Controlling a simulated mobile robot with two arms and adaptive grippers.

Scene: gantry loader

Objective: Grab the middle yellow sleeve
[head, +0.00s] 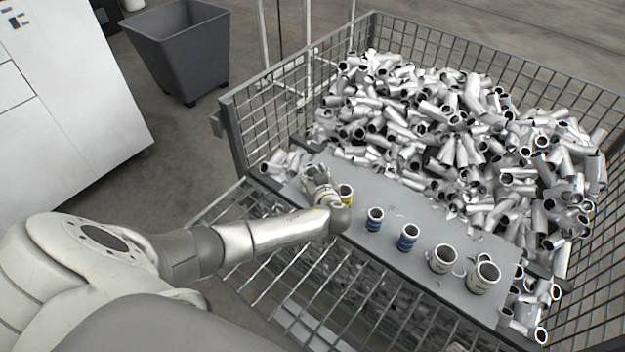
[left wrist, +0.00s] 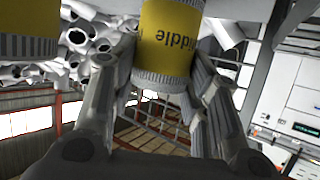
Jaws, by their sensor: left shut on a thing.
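The yellow sleeve marked "Middle" (left wrist: 165,42) is between the two fingers of my left gripper (left wrist: 160,95) in the left wrist view. The fingers are shut on it. Part of a second yellow sleeve (left wrist: 27,32) shows at the upper left of that view, apart from the fingers. I cannot tell which yellow sleeve that is. My right gripper is not in view.
On the grey board (head: 415,203) stand two blue-banded sleeves (head: 407,238) and two larger white-and-grey sleeves (head: 483,277) in a row. Behind lies a heap of loose metal sleeves (head: 440,120) in a wire cage (head: 240,150). A dark bin (head: 180,50) stands at the upper left.

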